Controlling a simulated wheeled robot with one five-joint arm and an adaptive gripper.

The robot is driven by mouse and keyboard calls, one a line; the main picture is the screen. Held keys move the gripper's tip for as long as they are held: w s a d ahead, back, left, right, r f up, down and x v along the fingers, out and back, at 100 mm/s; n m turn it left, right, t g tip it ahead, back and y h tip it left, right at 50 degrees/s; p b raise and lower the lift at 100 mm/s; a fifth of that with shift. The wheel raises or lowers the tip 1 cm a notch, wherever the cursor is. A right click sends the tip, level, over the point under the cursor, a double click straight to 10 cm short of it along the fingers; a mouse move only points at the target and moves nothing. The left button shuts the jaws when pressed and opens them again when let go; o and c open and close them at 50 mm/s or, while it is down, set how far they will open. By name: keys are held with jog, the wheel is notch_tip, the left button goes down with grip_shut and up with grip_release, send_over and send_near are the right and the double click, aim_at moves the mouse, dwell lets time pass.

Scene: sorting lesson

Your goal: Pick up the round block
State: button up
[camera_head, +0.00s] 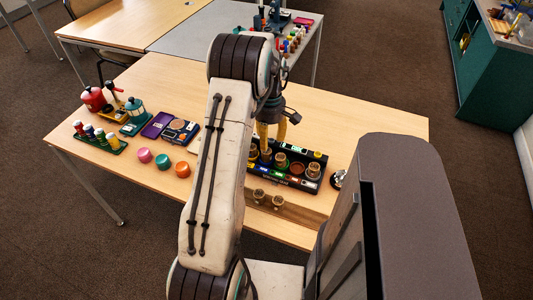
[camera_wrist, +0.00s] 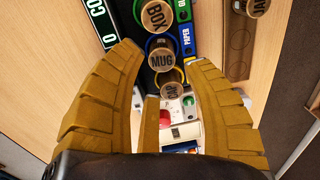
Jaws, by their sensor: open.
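Several round wooden blocks with dark word faces stand at a black sorting tray (camera_head: 309,187). In the wrist view, I see one marked BOX (camera_wrist: 158,16), one marked MUG (camera_wrist: 161,58) and a third (camera_wrist: 171,90) whose word is hard to read. Two more round blocks (camera_head: 259,196) (camera_head: 277,201) sit on a wooden strip in front of the tray. I cannot tell which one is the task's round block. My gripper (camera_head: 272,140) is open and empty above the tray's back part. In the wrist view, its yellow-brown fingers (camera_wrist: 166,57) spread on either side of the MUG block, without clear contact.
Pink (camera_head: 144,155), teal (camera_head: 163,161) and orange (camera_head: 182,169) round pieces lie left of my arm. A rack of small coloured-topped items (camera_head: 99,139), a red pot (camera_head: 93,98) and a purple tablet (camera_head: 157,124) are further left. The table's back right is clear.

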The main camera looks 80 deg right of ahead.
aim_at(266, 152)
jog(key=shift+w+a+f+p, duration=0.1)
jog(key=shift+w+f+p, duration=0.05)
jog(key=shift+f+p, duration=0.8)
jog(key=shift+w+a+f+p, duration=0.1)
jog(key=shift+w+f+p, duration=0.05)
jog(key=shift+f+p, duration=1.6)
jog(key=shift+f, duration=0.35)
jog(key=shift+o, duration=0.2)
jog(key=c, duration=0.7)
jog(key=shift+c, duration=0.4)
jog(key=shift+r, duration=0.1)
